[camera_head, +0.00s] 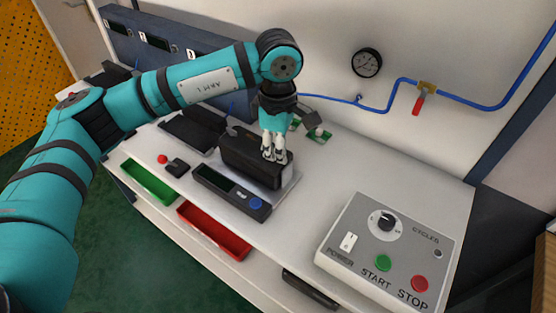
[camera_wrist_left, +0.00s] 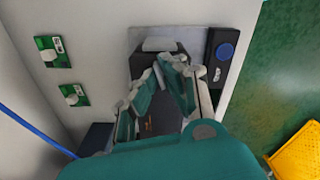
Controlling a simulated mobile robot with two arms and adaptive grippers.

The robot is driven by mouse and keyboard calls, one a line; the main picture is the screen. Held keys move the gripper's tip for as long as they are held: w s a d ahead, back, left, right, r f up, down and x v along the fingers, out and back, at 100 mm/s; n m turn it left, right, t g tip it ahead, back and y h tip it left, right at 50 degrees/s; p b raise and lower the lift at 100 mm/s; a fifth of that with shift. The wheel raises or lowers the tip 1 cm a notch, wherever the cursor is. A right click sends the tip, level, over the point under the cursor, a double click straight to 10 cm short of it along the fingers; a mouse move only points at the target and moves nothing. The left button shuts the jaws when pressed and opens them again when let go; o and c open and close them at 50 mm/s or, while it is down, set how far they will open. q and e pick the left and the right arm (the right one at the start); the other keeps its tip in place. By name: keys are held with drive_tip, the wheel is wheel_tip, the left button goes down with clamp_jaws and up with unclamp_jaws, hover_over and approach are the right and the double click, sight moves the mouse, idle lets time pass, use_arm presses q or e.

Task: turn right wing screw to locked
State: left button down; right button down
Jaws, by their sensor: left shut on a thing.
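The black valve positioner (camera_head: 240,160) sits on a light plate on the white bench. It also shows in the left wrist view (camera_wrist_left: 147,61), partly covered by the fingers. My left gripper (camera_head: 274,158) points down at the right end of the positioner's top. Its fingers also show in the left wrist view (camera_wrist_left: 166,68). They are closed in on a small part there, at the right wing screw's place. The screw itself is hidden by the fingers, so its angle cannot be read. My right gripper is not in view.
A black device with a blue button (camera_head: 257,204) lies in front of the positioner. Green (camera_head: 150,181) and red (camera_head: 214,231) bins are at the front edge. A control box (camera_head: 390,245) stands right. Two small green boards (camera_wrist_left: 52,51) (camera_wrist_left: 73,95) lie behind.

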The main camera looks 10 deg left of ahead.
use_arm(q)
drive_tip(key=shift+m+b, duration=1.45)
drive_tip(key=shift+m, duration=0.25)
drive_tip(key=shift+r, duration=0.1)
drive_tip(key=c, duration=1.5)
unclamp_jaws()
wheel_tip(320, 180, up, 12)
